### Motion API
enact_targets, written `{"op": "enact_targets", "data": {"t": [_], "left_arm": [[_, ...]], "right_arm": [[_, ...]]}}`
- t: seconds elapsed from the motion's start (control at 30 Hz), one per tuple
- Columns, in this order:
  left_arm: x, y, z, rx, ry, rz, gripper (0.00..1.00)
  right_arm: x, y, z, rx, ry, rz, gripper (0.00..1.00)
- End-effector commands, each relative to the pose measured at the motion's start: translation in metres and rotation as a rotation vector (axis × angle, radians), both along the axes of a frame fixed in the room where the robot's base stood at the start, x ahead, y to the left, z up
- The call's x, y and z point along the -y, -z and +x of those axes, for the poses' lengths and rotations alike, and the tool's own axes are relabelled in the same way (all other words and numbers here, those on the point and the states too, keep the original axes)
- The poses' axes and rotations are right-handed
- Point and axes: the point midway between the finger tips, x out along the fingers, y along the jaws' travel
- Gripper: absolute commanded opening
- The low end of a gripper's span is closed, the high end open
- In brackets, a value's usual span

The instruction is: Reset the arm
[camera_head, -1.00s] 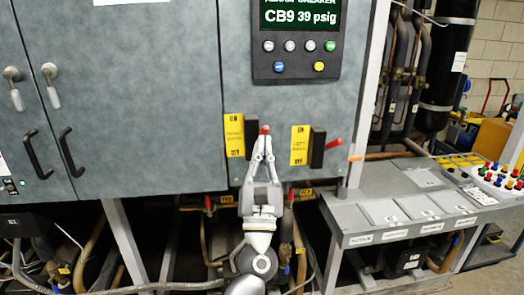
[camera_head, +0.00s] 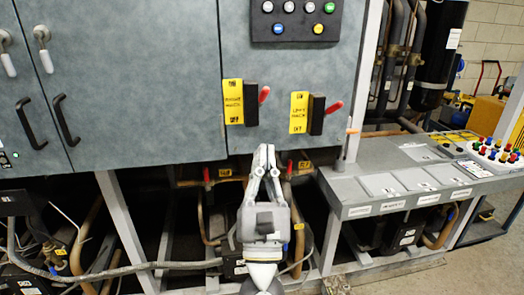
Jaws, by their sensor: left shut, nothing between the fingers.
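My left gripper (camera_head: 264,150) is in the middle of the head view, pointing up at the lower edge of the grey cabinet. Its fingertips are together with nothing between them. It is below and apart from the left red-handled switch (camera_head: 252,104), which has a black body and a yellow label plate. A second red-handled switch (camera_head: 317,114) with a yellow label sits to its right. Both red handles stick out to the right and slant up. My right gripper is not in view.
A control panel with coloured buttons (camera_head: 298,17) is above. A grey bench (camera_head: 362,205) with flat plates stands at the right, with a coloured button box (camera_head: 495,152) at its far end. Pipes and red valve handles (camera_head: 206,175) lie under the cabinet.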

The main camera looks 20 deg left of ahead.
Motion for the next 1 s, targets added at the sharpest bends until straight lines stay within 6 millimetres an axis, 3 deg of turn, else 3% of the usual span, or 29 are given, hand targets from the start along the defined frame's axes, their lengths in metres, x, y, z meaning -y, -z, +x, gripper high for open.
{"op": "enact_targets", "data": {"t": [0.57,0.67,0.77,0.83,1.0], "left_arm": [[0.002,0.001,-0.004,0.000,-0.001,0.001,0.00],[0.007,0.010,0.002,-0.030,-0.010,0.034,0.00],[0.021,0.042,0.022,-0.126,-0.037,0.146,0.00],[0.036,0.079,0.040,-0.226,-0.063,0.274,0.00],[0.072,0.200,0.073,-0.490,-0.108,0.663,0.00]], "right_arm": [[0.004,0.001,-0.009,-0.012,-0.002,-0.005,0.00],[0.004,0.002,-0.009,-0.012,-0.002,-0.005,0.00],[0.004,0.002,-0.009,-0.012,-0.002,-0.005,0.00],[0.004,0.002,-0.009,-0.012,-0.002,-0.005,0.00],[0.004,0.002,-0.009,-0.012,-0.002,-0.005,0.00]]}}
